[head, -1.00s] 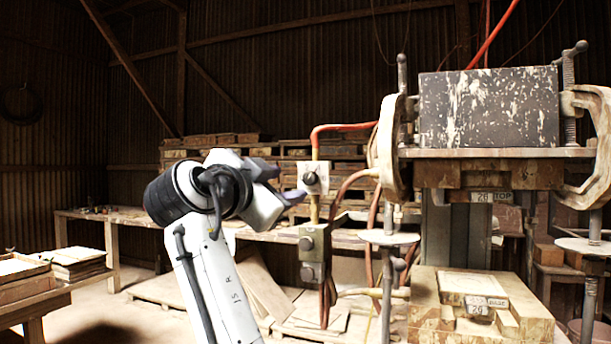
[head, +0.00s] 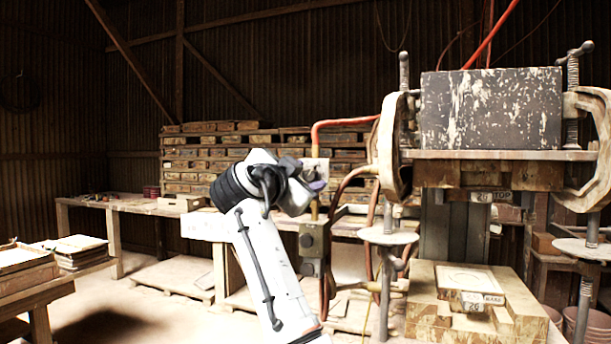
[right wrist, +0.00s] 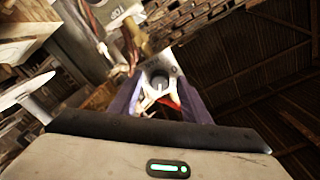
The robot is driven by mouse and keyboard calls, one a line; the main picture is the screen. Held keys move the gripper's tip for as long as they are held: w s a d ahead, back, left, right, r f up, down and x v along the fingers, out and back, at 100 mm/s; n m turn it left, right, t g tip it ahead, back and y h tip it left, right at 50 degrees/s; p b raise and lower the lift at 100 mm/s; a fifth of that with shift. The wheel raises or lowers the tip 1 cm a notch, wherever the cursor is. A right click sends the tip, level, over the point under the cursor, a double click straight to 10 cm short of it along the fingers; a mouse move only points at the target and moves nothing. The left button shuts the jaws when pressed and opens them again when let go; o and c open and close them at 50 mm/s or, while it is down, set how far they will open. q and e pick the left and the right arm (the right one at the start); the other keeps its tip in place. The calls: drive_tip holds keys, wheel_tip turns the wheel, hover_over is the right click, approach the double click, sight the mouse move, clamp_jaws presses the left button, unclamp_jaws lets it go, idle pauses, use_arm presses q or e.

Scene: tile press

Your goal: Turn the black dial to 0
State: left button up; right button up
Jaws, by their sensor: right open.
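My right gripper (head: 318,178) is at the upper control plate (head: 322,165) on the post left of the press. It hides most of this plate in the head view. In the right wrist view, the round black dial (right wrist: 158,78) with a pale mark shows on its light plate, between the two purple fingers of my right gripper (right wrist: 157,92). The fingers are apart, one to each side of the dial. I cannot tell whether they touch it, and no scale number is readable. My left gripper is not in view.
A lower grey box with dark knobs (head: 309,240) sits just below on the same post. Hoses (head: 350,185) run close on the right. The press's clamp (head: 390,150) and dark block (head: 490,108) stand further right. A long workbench (head: 130,205) is behind.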

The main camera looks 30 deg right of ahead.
drive_tip(key=shift+c, duration=0.4)
drive_tip(key=c, duration=1)
drive_tip(key=shift+o, duration=0.2)
drive_tip(key=shift+n, duration=0.3)
drive_tip(key=n, duration=0.4)
drive_tip(key=shift+n, duration=0.3)
drive_tip(key=n, duration=1.2)
drive_tip(key=n+t, duration=0.1)
drive_tip(key=n, duration=0.6)
drive_tip(key=shift+s, duration=0.1)
drive_tip(key=shift+n, duration=0.3)
